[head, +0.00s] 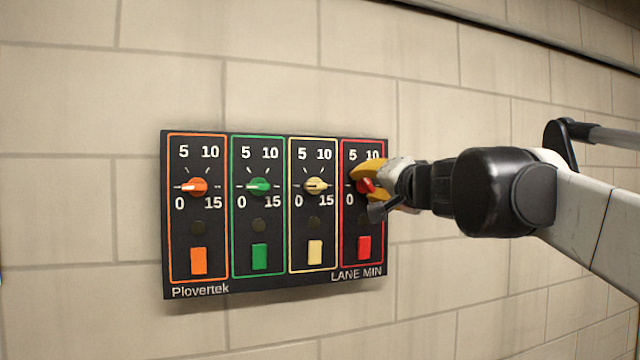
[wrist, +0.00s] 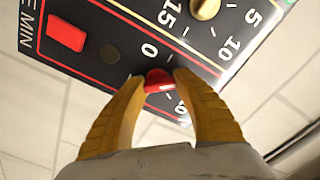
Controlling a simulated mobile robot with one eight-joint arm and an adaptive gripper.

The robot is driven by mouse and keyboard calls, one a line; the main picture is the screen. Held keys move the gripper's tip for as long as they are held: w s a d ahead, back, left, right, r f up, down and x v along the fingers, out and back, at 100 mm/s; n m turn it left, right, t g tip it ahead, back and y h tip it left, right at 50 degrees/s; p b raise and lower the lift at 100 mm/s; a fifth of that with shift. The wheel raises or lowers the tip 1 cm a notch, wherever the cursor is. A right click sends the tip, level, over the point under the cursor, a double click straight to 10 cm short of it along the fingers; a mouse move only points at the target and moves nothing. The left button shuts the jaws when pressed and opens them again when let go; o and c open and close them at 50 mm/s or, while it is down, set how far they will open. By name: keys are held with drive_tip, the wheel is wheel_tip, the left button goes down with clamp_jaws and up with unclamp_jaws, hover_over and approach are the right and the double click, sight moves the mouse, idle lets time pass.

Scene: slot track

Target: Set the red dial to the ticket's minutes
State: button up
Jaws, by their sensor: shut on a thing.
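The red dial (head: 364,186) sits in the red-framed lane at the right end of the black panel (head: 270,291). Its numbers are 0, 5, 10 and 15, partly covered by my fingers in the head view. My gripper (head: 371,187) has its yellow fingers closed around the dial. In the wrist view the red dial (wrist: 158,82) lies between the two fingertips of my gripper (wrist: 157,76). Its pointer direction is too covered to read. The ticket does not show in either view.
The orange dial (head: 194,187), green dial (head: 259,187) and cream dial (head: 315,186) stand to the left on the same panel. Below the red dial is a red button (head: 364,247). The panel is on a pale block wall (head: 90,100) that is bare around it.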

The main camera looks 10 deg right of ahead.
drive_tip(key=m, duration=0.6)
drive_tip(key=shift+d+m, duration=0.1)
drive_tip(key=shift+m, duration=0.2)
drive_tip(key=m, duration=0.6)
drive_tip(key=shift+d+p, duration=0.1)
drive_tip(key=shift+p, duration=0.2)
drive_tip(key=m, duration=0.6)
drive_tip(key=shift+f+m, duration=0.1)
drive_tip(key=shift+m, duration=0.2)
drive_tip(key=m, duration=0.7)
drive_tip(key=shift+f, duration=0.1)
drive_tip(key=o, duration=1.2)
drive_tip(key=shift+w, duration=0.15)
